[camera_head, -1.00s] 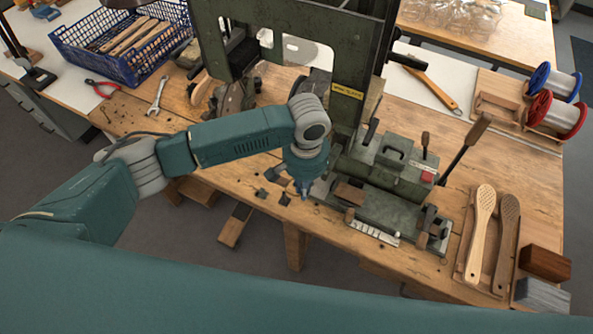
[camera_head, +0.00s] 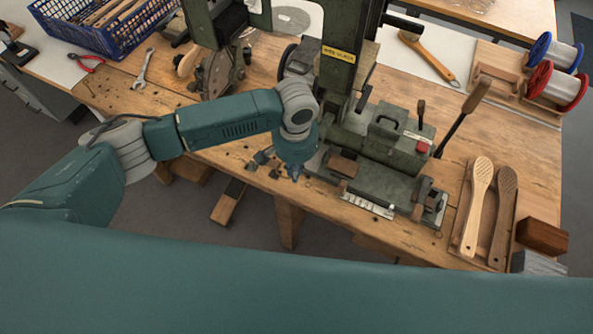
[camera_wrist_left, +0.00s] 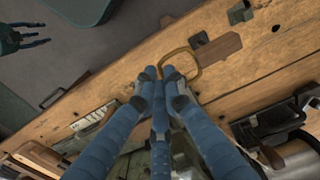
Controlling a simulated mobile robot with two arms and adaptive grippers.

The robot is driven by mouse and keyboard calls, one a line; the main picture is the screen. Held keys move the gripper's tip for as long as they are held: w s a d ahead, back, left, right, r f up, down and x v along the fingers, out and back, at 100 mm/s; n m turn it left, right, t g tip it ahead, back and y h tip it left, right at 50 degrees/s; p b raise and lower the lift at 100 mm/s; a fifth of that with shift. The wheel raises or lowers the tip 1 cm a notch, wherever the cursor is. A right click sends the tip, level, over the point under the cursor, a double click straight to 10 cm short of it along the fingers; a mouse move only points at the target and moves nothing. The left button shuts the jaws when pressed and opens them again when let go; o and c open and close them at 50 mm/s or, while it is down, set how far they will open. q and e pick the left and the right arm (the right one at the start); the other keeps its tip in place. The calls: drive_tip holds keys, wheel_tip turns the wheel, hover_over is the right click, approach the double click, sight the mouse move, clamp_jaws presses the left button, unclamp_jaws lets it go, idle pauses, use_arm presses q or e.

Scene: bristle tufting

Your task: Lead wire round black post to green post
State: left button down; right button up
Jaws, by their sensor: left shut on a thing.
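My left gripper (camera_head: 294,176) is low over the bench's front edge, left of the green-grey machine (camera_head: 385,150). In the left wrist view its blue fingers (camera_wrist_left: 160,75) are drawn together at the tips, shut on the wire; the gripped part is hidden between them. A brass-coloured loop (camera_wrist_left: 180,51) shows right at the fingertips, near a flat wooden piece (camera_wrist_left: 220,48); I cannot tell if it is part of the wire. I cannot pick out the black post or the green post. My right gripper (camera_wrist_left: 22,40) shows at the left wrist view's upper left, fingers spread, apparently empty.
Small dark blocks (camera_head: 262,157) lie beside my left gripper. A blue-flanged spool (camera_head: 566,55) and a red-flanged spool (camera_head: 556,88) stand at the right. Brush bodies (camera_head: 477,205) lie at the front right. A blue crate (camera_head: 118,30), pliers (camera_head: 86,63) and a wrench (camera_head: 145,68) are at the left.

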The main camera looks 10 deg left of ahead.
sight(275, 165)
use_arm(q)
drive_tip(key=shift+w+a+b, duration=0.35)
drive_tip(key=shift+a+b, duration=0.05)
drive_tip(key=shift+a, duration=0.5)
drive_tip(key=shift+w+a+b, duration=0.3)
drive_tip(key=shift+a+b, duration=0.1)
drive_tip(key=shift+a, duration=0.5)
drive_tip(key=shift+w+a+b, duration=0.35)
drive_tip(key=shift+a+b, duration=0.05)
drive_tip(key=shift+a, duration=0.5)
drive_tip(key=shift+w+a+b, duration=0.3)
drive_tip(key=shift+a+b, duration=0.2)
drive_tip(key=shift+a, duration=0.4)
drive_tip(key=shift+r+p, duration=0.6)
drive_tip(key=shift+p, duration=0.05)
drive_tip(key=shift+a+r+p, duration=0.2)
drive_tip(key=shift+r+p, duration=0.5)
drive_tip(key=shift+p, duration=0.2)
drive_tip(key=shift+w, duration=0.1)
use_arm(e)
drive_tip(key=shift+a+f, duration=0.15)
drive_tip(key=shift+a, duration=0.1)
